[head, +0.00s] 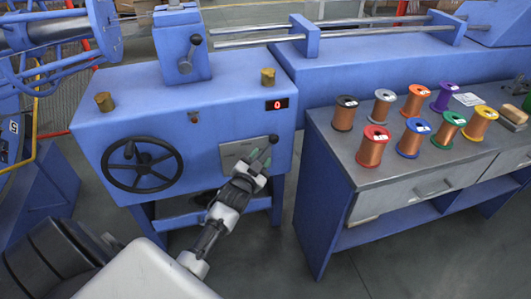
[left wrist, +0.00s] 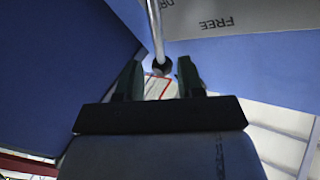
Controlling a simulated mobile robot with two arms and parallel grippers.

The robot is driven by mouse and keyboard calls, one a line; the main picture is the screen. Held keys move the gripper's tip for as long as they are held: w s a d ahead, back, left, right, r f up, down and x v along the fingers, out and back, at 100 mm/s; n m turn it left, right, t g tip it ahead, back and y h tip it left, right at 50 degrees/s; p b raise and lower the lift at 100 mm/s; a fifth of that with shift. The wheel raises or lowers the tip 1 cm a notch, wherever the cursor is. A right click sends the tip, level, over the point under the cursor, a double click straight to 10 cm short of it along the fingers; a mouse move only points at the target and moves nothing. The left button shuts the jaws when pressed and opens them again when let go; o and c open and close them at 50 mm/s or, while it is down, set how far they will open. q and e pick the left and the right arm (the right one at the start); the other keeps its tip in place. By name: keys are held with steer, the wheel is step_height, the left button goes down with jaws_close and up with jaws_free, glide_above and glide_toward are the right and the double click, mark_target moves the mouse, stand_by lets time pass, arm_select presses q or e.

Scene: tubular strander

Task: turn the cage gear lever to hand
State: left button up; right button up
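The lever is a thin metal rod with a dark ball knob (head: 274,139), on the grey plate (head: 232,156) at the blue machine's front right. In the head view the knob lies toward the plate's upper right. My left gripper (head: 261,162) is at the plate's right edge, close by the knob, and hides part of the lever. In the left wrist view the knob (left wrist: 161,67) shows between the tips of my left gripper (left wrist: 160,73), with gaps on both sides. Its fingers are apart. The plate (left wrist: 205,17) reads "FREE"; another word is cut off. My right gripper is not in view.
A black handwheel (head: 143,164) is on the machine front, left of the plate. A red display (head: 277,105) sits above the lever. A grey-topped bench (head: 345,160) with several coloured spools stands close on the right. Another lever (head: 187,58) is on top.

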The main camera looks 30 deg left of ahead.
mark_target(266, 149)
arm_select(q)
steer(key=shift+w+a+b, duration=0.2)
steer(key=shift+w, duration=0.95)
steer(key=shift+w+a+b, duration=0.2)
steer(key=shift+w, duration=0.9)
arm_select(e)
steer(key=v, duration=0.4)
arm_select(q)
jaws_close()
